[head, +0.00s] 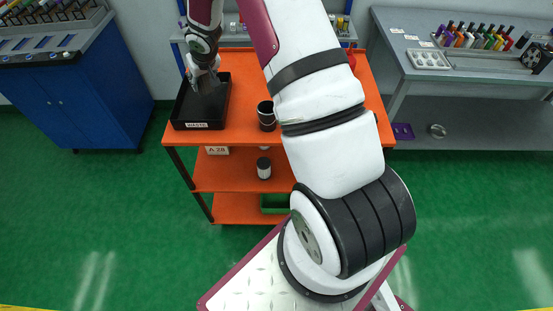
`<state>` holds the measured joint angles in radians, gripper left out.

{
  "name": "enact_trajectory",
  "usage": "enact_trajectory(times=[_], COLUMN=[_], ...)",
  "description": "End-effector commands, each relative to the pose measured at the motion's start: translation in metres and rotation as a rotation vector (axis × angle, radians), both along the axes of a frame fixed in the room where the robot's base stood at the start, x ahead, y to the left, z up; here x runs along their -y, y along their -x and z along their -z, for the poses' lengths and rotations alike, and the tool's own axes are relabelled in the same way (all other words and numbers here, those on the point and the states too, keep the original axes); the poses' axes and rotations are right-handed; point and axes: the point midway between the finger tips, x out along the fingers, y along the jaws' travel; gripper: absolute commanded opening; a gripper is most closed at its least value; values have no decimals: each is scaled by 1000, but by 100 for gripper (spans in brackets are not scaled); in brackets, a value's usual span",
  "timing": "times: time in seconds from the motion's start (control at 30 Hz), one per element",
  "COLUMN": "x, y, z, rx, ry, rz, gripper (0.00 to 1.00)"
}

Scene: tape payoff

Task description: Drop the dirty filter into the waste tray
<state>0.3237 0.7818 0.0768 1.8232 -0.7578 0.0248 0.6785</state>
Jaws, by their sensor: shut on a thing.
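The black waste tray (196,125), labelled "WASTE" on its front wall, stands at the left end of the orange cart's top shelf. My gripper (206,80) is over the tray's back part, pointing down. It is shut on a small dark piece, which I take to be the dirty filter; it is hard to make out against the black tray. I cannot tell whether the piece touches the tray floor.
A dark canister (266,115) stands on the orange cart (237,139) right of the tray, close to my arm. A dark-and-white jar (263,168) is on the shelf below. A blue cabinet (75,93) is left; a grey bench (403,55) with bottles is right.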

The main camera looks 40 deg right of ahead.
Motion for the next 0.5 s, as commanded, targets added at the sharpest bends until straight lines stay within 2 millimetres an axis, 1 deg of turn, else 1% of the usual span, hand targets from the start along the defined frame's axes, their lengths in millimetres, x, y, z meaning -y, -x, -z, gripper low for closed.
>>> enact_trajectory(times=[0.03,0.23,0.4,0.5], x=[0,-1,0,0], y=[-1,-1,-1,0], z=[8,29,38,40], rx=[-3,-2,0,-1], ry=[1,0,0,0], rz=[-1,-1,-1,0], gripper=[15,15,15,15])
